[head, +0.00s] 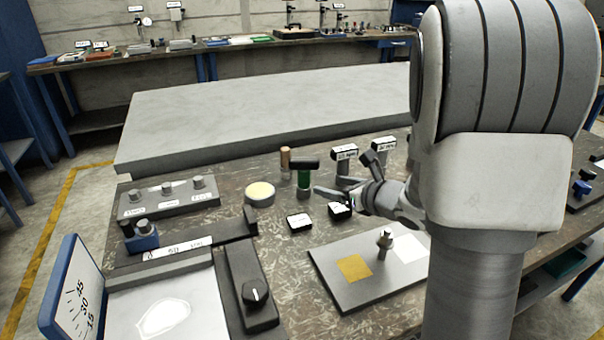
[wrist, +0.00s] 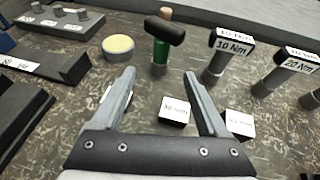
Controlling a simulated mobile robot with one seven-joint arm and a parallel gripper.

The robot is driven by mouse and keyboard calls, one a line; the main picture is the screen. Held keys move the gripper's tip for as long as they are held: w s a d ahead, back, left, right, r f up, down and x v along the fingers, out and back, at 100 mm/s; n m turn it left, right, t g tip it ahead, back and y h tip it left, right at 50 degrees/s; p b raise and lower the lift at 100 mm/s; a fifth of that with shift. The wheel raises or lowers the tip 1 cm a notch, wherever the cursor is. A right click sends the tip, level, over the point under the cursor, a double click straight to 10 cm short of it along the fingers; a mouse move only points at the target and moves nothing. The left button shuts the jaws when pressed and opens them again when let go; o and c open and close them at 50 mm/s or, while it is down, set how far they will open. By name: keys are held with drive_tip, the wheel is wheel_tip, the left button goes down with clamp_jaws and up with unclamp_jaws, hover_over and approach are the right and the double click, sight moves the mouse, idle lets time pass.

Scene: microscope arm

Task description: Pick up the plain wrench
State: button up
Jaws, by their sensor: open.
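An upright tool with a green grip and a black crosswise head (wrist: 161,47) bears no label that I can see and looks like the plain wrench. It also shows in the head view (head: 304,179). Two similar upright wrenches with labelled heads stand to its right, the 10 Nm wrench (wrist: 218,66) and the 20 Nm wrench (wrist: 283,73). My gripper (wrist: 158,72) is open and empty. In the wrist view the green-gripped wrench stands beyond the gap between the fingertips, with no contact visible.
Two labelled blocks (wrist: 174,111) (wrist: 238,123) lie on the bench near the fingers. A round yellow-topped disc (wrist: 118,46) is left of the wrench. A light brown cylinder (head: 285,159) stands close behind it. A plate with a peg (head: 385,241) lies in front.

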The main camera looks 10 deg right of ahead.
sight(308, 177)
drive_tip(key=b+x, duration=0.1)
drive_tip(key=x, duration=1.3)
drive_tip(key=shift+w+b, duration=0.25)
drive_tip(key=shift+b, duration=0.05)
drive_tip(key=shift+d, duration=0.1)
clamp_jaws()
drive_tip(key=shift+r, duration=0.1)
